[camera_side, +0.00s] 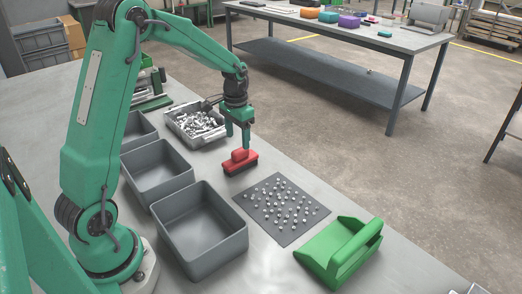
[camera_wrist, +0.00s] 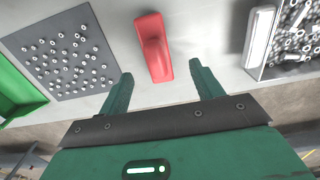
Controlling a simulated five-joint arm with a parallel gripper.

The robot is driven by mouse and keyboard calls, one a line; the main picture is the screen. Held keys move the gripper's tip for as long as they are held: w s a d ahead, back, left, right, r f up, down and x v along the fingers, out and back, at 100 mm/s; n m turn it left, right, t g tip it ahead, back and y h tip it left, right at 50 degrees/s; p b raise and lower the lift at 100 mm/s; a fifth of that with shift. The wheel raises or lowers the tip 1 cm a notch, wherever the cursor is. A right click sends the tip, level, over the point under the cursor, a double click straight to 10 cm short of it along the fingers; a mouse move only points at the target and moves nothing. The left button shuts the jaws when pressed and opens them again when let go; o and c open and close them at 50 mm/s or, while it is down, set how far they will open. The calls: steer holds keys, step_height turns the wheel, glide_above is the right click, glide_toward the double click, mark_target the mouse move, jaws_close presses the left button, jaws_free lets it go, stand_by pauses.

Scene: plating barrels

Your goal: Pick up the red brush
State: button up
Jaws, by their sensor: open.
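The red brush (camera_side: 240,161) lies on the grey table, bristles down, with a raised red handle on top. In the wrist view the red brush (camera_wrist: 154,48) shows ahead of the fingers, roughly between their lines. My gripper (camera_side: 247,140) is above the brush in the side view, its fingers pointing down. Whether a finger touches the brush is unclear in the side view.
A dark mat (camera_side: 264,220) with several small metal parts lies right of the brush. A green scoop (camera_side: 352,262) lies beyond it. Grey bins (camera_side: 205,243) stand to the left. A tray of metal parts (camera_side: 178,133) stands behind the brush. Bare table surrounds the brush.

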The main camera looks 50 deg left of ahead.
mark_target(240, 149)
steer(key=shift+f, duration=1.15)
steer(key=shift+w+d+f, duration=0.1)
steer(key=shift+d+f, duration=0.05)
steer(key=shift+f, duration=1.15)
steer(key=shift+d+f, duration=0.15)
steer(key=shift+f, duration=1.15)
steer(key=c, duration=1.3)
